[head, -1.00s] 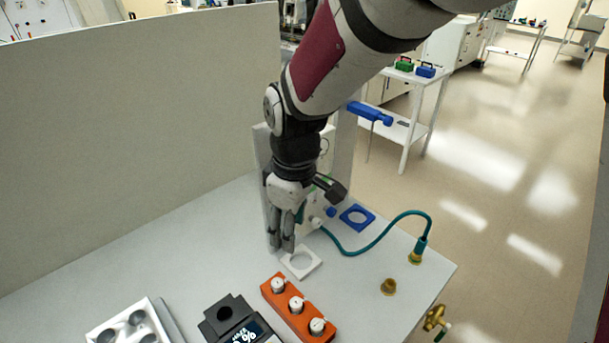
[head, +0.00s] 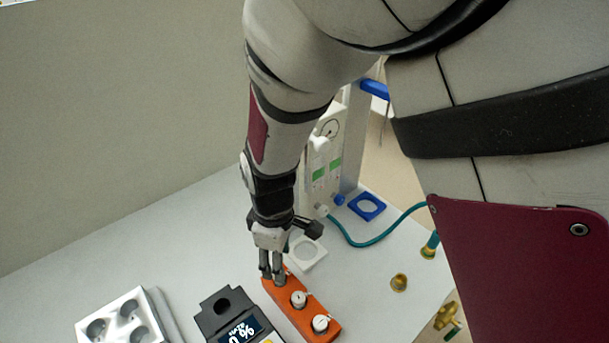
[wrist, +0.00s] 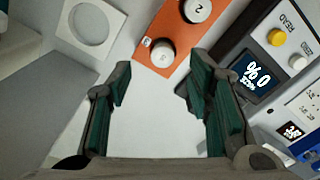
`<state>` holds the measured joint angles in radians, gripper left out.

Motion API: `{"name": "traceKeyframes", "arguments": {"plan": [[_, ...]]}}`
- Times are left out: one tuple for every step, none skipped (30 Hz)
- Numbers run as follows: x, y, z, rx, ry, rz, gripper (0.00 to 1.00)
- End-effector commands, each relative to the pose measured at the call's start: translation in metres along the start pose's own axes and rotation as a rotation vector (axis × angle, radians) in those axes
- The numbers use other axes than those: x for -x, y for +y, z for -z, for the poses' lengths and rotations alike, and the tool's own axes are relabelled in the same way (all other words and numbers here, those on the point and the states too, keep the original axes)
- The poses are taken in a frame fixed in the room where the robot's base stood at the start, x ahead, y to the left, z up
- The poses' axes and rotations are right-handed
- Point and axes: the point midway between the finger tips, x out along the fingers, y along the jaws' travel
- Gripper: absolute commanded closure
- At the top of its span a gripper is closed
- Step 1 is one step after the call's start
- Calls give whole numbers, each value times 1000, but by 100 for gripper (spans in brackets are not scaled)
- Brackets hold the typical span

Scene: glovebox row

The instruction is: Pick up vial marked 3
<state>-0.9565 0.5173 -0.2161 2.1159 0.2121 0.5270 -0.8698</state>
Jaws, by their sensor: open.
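An orange rack (head: 312,313) holds white-capped vials in a row. In the wrist view, the nearest vial (wrist: 163,53) sits in the end of the rack; its faint mark looks like a 3. The vial beside it (wrist: 197,9) is marked 2. My gripper (wrist: 158,88) is open and empty, with green-padded fingers spread to either side of the nearest vial's line, just short of it. In the head view, my gripper (head: 272,278) is at the rack's far end and mostly hides that end vial. The other two vials stand uncovered.
A black-and-grey device with a % display (head: 238,328) stands close left of the rack. A white square ring (head: 307,254) lies just behind it, a blue ring (head: 367,207) farther back. A white tray (head: 125,318) is at left. A teal hose (head: 372,241) curves right.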

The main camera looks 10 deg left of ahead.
Motion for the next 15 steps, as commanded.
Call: {"name": "traceKeyframes", "arguments": {"plan": [[-4, 0, 0, 1, -2, 1, 53], [-8, 0, 0, 2, -2, 2, 53], [-13, -1, 1, 2, -3, 2, 53], [-18, -1, 2, 2, -4, 3, 53], [-23, -1, 3, 3, -4, 2, 53], [-30, -1, 4, 3, -3, 1, 53], [-34, -1, 4, 3, -4, 2, 53], [-38, -1, 4, 2, -3, 2, 53], [-42, -1, 4, 1, -3, 2, 53], [-45, -1, 4, 0, -2, 1, 53], [-47, -1, 4, 0, -2, 1, 53], [-50, -2, 4, 0, -2, 1, 53], [-51, -2, 4, 1, -2, 1, 53], [-52, -2, 4, 1, -1, 1, 53], [-52, -3, 4, 1, -1, 1, 53]]}}
